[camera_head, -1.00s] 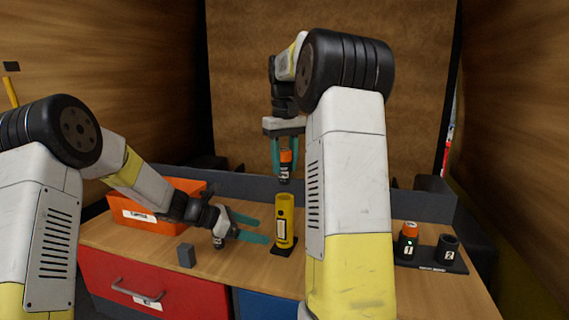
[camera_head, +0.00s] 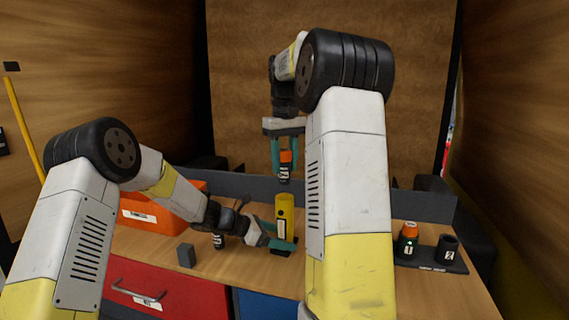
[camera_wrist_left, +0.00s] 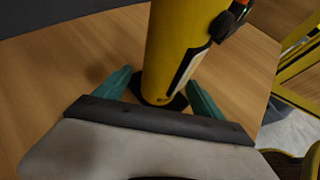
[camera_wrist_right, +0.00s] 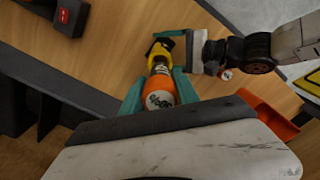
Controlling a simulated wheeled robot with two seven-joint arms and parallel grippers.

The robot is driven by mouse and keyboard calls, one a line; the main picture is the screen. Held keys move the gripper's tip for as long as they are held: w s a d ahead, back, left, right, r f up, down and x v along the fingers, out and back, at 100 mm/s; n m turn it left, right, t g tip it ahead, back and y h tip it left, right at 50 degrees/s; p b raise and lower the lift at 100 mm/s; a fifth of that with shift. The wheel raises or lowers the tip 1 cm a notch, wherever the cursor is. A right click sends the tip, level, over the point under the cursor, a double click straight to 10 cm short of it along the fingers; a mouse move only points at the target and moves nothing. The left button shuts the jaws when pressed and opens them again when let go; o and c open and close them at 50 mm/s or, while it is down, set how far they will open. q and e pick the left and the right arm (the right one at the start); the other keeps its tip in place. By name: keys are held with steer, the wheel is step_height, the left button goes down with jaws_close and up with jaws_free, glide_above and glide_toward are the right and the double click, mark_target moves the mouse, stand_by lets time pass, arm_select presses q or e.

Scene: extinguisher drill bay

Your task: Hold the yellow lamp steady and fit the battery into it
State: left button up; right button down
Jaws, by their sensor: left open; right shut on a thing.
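The yellow lamp (camera_head: 284,213) stands upright on a dark base on the bench. My left gripper (camera_head: 284,234) is open low on the lamp, and the left wrist view shows one finger on each side of the lamp's tube (camera_wrist_left: 172,50), with gaps visible. My right gripper (camera_head: 285,172) is shut on the orange-and-black battery (camera_head: 285,157) and holds it upright above the lamp, apart from it. In the right wrist view the battery (camera_wrist_right: 160,93) is between the fingers, with the lamp (camera_wrist_right: 161,50) beyond and partly hidden by it.
A dock (camera_head: 432,264) at right has an orange-topped battery (camera_head: 408,238) in slot 1, with a green light; slot 2 (camera_head: 448,247) looks empty. An orange bin (camera_head: 140,214) is behind.

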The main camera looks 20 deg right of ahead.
mark_target(284, 150)
arm_select(q)
steer(key=c, duration=1.2)
steer(key=shift+o, duration=0.2)
arm_select(e)
steer(key=shift+s+f, duration=0.1)
steer(key=shift+f, duration=1.5)
steer(key=shift+f, duration=2.25)
steer(key=shift+r, duration=0.35)
steer(key=shift+f, duration=0.25)
stand_by(0.3)
steer(key=c, duration=0.8)
jaws_free()
steer(key=shift+c, duration=0.2)
step_height(284, 150, up, 12)
steer(key=shift+f, duration=0.1)
